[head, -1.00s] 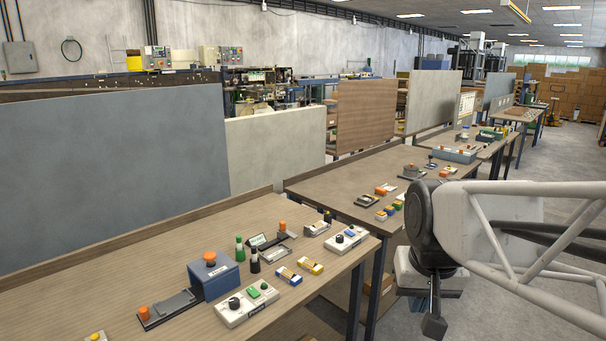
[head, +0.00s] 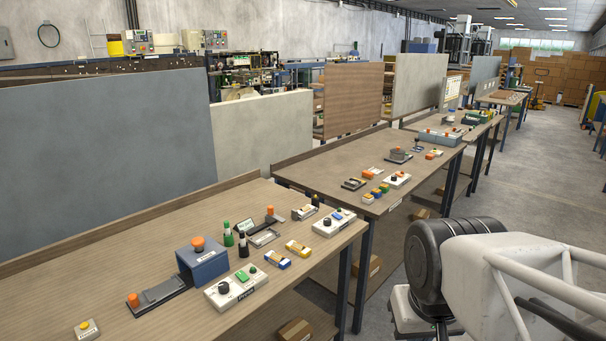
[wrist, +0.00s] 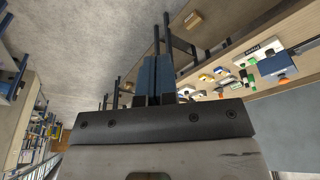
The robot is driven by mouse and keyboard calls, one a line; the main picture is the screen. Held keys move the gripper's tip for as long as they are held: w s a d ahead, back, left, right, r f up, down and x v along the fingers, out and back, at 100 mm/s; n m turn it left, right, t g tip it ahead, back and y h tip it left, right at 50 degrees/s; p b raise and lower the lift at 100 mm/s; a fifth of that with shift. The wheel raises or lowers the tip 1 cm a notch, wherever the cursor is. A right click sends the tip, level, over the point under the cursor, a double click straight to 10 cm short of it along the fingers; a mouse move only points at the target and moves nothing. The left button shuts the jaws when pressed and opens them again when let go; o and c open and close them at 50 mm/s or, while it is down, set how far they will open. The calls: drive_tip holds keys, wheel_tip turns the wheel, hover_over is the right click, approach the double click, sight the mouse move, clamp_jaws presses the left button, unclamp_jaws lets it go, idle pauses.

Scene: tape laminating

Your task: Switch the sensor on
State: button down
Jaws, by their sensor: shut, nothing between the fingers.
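No device is clearly readable as the sensor. A white control box (head: 236,290) with a black knob and a green button stands at the near table's front edge in the head view; it also shows, upside down, in the wrist view (wrist: 262,50). A third (head: 397,180) is on the table behind. My gripper (wrist: 154,72) is shut and empty in the wrist view, apart from all the boxes; in the head view my arm is at lower right, off the tables.
The near table (head: 110,240) also holds a blue box with an orange button (head: 203,262), a grey device (head: 160,293), green and black bottles (head: 228,235) and a yellow button box (head: 87,330). Cardboard boxes (head: 295,330) sit below. Free aisle floor (head: 510,190) lies right.

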drive_tip(key=w+r+m, duration=0.1)
drive_tip(key=w+r, duration=0.2)
drive_tip(key=w, duration=0.6)
drive_tip(key=w+r+m, duration=0.1)
drive_tip(key=w+r, duration=0.3)
drive_tip(key=w, duration=0.5)
drive_tip(key=m+g+y, duration=0.1)
drive_tip(key=m, duration=0.6)
hover_over(335, 214)
drive_tip(key=s+d, duration=0.2)
wheel_tip(335, 214, down, 16)
drive_tip(key=shift+f, duration=0.15)
drive_tip(key=f, duration=0.4)
drive_tip(key=w+a+f, duration=0.1)
drive_tip(key=f, duration=0.8)
drive_tip(key=shift+w+a+f, duration=0.25)
drive_tip(key=shift+w+a, duration=0.1)
